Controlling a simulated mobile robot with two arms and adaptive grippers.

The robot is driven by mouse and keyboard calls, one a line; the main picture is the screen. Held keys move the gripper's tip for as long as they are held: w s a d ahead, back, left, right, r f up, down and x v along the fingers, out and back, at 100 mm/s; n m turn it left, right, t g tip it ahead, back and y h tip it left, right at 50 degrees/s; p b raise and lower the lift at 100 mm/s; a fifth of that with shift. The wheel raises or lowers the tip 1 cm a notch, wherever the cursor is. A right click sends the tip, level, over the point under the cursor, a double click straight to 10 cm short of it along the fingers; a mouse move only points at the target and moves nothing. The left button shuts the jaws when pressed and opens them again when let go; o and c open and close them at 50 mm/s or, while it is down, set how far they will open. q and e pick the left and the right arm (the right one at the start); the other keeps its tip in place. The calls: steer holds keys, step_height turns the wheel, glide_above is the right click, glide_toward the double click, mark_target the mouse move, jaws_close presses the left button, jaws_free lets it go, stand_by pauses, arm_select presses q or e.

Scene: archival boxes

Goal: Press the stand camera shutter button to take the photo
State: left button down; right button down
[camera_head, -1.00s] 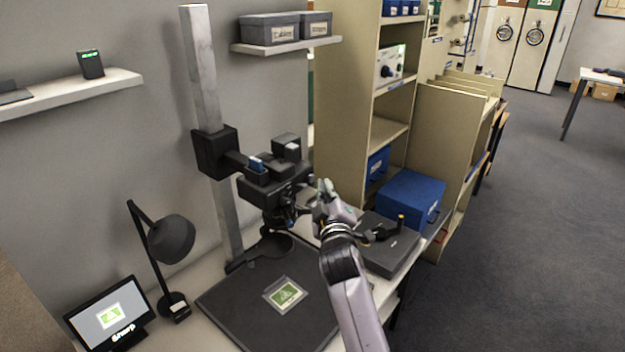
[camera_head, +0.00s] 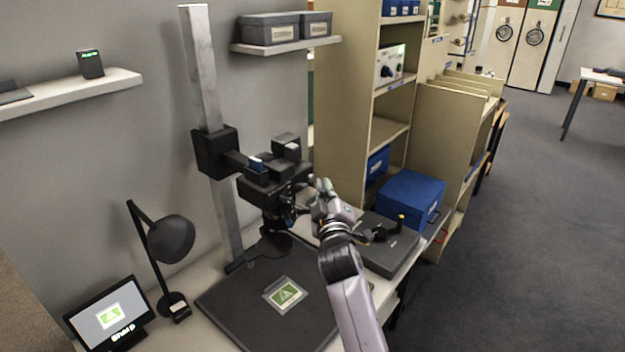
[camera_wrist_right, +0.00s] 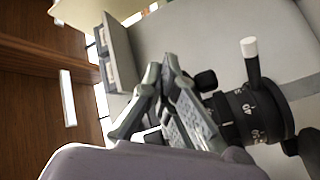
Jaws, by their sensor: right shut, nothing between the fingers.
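The stand camera (camera_head: 268,188) is a black body mounted on a grey column, with its lens pointing down over a dark copy board (camera_head: 235,301). My right gripper (camera_head: 319,184) is shut and empty, just right of the camera in the head view. Contact between them cannot be told. In the right wrist view, the gripper's fingertips (camera_wrist_right: 168,62) meet beside the lens barrel (camera_wrist_right: 246,113), which has scale numbers and a white-tipped lever (camera_wrist_right: 250,49). I cannot make out the shutter button in either view. My left gripper is not in view.
A green card (camera_head: 287,293) lies on the board. A monitor (camera_head: 108,312) reads "Sharp" and shows the card. A desk lamp (camera_head: 171,240) stands left. A small display (camera_head: 90,63) sits on the shelf.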

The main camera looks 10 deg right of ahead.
steer(key=shift+w+a, duration=0.2)
steer(key=shift+w, duration=0.05)
steer(key=shift+w+a+b, duration=0.4)
stand_by(0.8)
steer(key=shift+r, duration=0.1)
steer(key=shift+s+d+f+p, duration=0.1)
steer(key=shift+s+d+p, duration=0.1)
steer(key=shift+s+p, duration=0.2)
steer(key=shift+s+d+f+p, duration=0.15)
steer(key=shift+s+p, duration=0.15)
steer(key=shift+s, duration=0.15)
steer(key=s+d+p, duration=0.1)
steer(key=s, duration=0.1)
steer(key=s+d+p, duration=0.1)
steer(key=d+p, duration=0.1)
steer(key=shift+s+d+r, duration=0.15)
steer(key=shift+s+d, duration=0.05)
steer(key=shift+s, duration=0.2)
